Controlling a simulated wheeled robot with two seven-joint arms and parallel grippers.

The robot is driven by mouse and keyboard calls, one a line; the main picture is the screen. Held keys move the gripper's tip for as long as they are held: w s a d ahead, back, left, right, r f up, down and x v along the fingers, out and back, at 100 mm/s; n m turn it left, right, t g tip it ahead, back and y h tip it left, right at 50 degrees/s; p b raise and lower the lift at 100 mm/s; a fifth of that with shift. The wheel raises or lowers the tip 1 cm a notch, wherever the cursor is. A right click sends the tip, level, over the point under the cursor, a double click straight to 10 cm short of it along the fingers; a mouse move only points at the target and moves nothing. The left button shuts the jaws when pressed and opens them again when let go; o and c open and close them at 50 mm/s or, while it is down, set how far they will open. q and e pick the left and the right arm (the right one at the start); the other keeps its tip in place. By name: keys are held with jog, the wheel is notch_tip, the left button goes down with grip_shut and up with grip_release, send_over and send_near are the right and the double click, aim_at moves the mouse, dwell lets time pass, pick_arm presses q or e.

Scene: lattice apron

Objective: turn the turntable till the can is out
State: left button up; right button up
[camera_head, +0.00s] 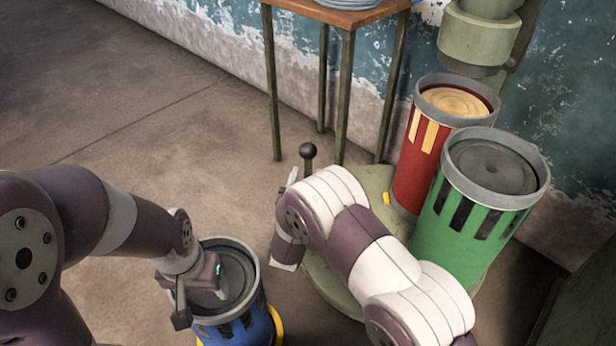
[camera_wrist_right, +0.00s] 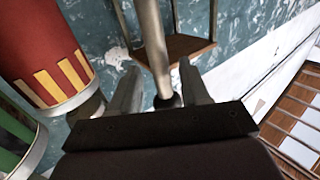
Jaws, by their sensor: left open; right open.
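The turntable (camera_head: 322,284) is a pale green disc, partly hidden by my right arm. A red can (camera_head: 408,165) with yellow bars and a green can (camera_head: 452,232) with dark slots stand over it at the right. A blue can (camera_head: 232,330) stands at the lower left; its base is mostly out of frame. A dark ball knob (camera_head: 308,150) tops a short post beyond my right arm. My right gripper (camera_wrist_right: 160,92) is open, with a pale rod between its fingers in the right wrist view. My left gripper (camera_head: 202,303) is open over the blue can's top.
A small wooden table (camera_head: 345,14) on thin legs stands by the peeling wall, with a grey item on it. A pale green column (camera_head: 478,38) hangs at the upper right. The concrete floor (camera_head: 160,150) at the left is clear.

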aim_at(307, 173)
jog(key=w, duration=0.3)
jog(key=shift+w+d+b, duration=0.1)
jog(key=shift+d+b, duration=0.2)
jog(key=shift+b, duration=0.05)
pick_arm(q)
jog(key=shift+f, duration=0.65)
pick_arm(e)
jog(key=shift+c, duration=0.3)
grip_shut()
